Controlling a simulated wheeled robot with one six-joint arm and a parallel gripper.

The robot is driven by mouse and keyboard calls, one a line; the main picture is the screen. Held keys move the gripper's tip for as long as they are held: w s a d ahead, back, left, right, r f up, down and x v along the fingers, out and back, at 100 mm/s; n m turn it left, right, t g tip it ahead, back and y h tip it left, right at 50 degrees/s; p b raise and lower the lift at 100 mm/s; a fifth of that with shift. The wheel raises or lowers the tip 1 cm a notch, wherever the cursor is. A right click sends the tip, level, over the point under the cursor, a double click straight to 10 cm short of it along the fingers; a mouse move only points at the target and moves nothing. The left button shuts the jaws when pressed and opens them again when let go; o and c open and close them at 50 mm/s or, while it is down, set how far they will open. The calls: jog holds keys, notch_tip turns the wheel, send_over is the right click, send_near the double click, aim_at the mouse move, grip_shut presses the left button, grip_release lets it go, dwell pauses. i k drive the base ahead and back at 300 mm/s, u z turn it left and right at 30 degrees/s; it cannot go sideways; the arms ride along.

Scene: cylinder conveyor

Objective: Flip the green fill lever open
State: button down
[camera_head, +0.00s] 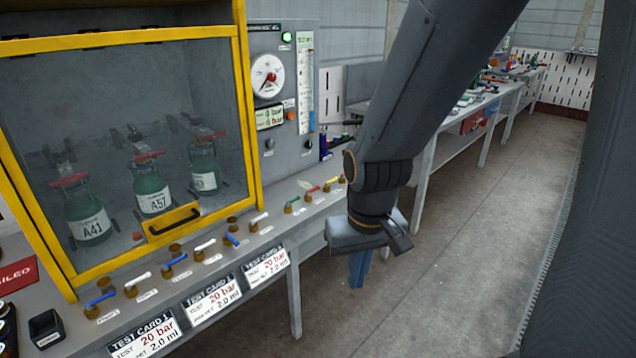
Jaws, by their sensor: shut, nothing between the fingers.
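The green lever (292,202) sits on a brass valve at the right part of the bench's front ledge, left of the red lever (311,190) and the yellow lever (333,181). It is small in view, and its exact angle is hard to tell. My gripper (368,240) is shut and empty. It hangs in front of the bench's edge, to the right of and lower in the picture than the green lever, apart from it. My arm comes down from the top right and hides part of the bench behind.
A yellow-framed glass cabinet (245,120) holds green cylinders at left. Several white and blue levers (205,244) line the ledge, above test cards (212,302). A gauge panel (268,75) stands behind the green lever. The floor (460,260) at right is clear.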

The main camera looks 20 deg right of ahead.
aim_at(293, 201)
jog(key=z, duration=0.25)
jog(key=i, duration=0.75)
jog(key=u, duration=0.85)
jog(key=i, duration=1.05)
jog(key=u, duration=0.3)
